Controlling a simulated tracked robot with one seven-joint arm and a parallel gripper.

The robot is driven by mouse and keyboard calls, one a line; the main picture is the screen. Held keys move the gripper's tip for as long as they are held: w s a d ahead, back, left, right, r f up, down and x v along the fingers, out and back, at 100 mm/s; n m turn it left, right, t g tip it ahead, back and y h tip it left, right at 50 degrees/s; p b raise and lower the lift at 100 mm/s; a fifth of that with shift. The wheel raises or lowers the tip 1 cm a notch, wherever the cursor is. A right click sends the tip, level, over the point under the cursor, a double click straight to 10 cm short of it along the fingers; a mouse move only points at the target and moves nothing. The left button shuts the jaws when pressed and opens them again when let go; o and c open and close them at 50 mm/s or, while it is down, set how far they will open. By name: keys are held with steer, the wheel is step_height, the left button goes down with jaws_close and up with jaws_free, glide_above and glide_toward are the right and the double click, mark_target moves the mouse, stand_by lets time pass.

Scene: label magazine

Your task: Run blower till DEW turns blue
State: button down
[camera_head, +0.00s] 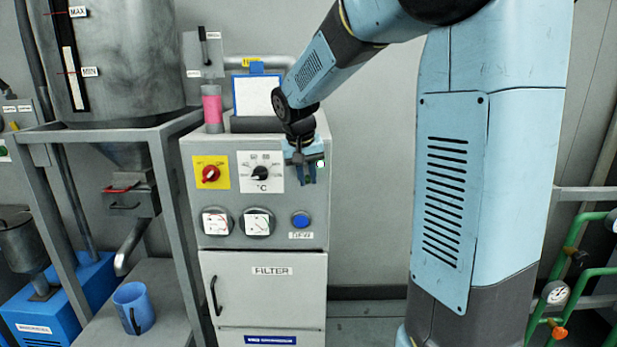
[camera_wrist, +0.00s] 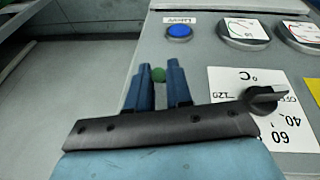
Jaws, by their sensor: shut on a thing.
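My gripper (camera_head: 304,178) is at the right part of the grey cabinet's (camera_head: 270,325) control panel, right of the °C dial (camera_head: 262,174). In the wrist view its two blue fingers (camera_wrist: 158,84) are shut on a small round green knob (camera_wrist: 158,74); only its top shows between the fingertips. I cannot read a blower label there. A round indicator (camera_head: 301,220) below my gripper is blue; it also shows blue in the wrist view (camera_wrist: 179,31). The small label under it is too blurred to read surely.
A red rotary switch (camera_head: 210,174) on a yellow plate and two gauges (camera_head: 216,222) are on the panel's left. A clipboard (camera_head: 257,97) and a pink-banded cylinder (camera_head: 212,108) stand on top. A hopper frame (camera_head: 165,170) stands close on the left. Green pipes (camera_head: 575,250) are at right.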

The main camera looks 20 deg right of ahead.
steer(key=c, duration=1.1)
jaws_free()
steer(key=v, duration=1.3)
steer(key=shift+r, duration=0.35)
steer(key=shift+s, duration=0.15)
steer(key=s+d+f+n+t+y, duration=0.1)
steer(key=s+f, duration=0.3)
steer(key=s, duration=0.8)
steer(key=s+d+f+n+t+y, duration=0.1)
steer(key=s+f, duration=0.4)
steer(key=s, duration=0.7)
steer(key=shift+s+d+f+t, duration=0.3)
steer(key=shift+s+d, duration=0.05)
steer(key=shift+d, duration=0.3)
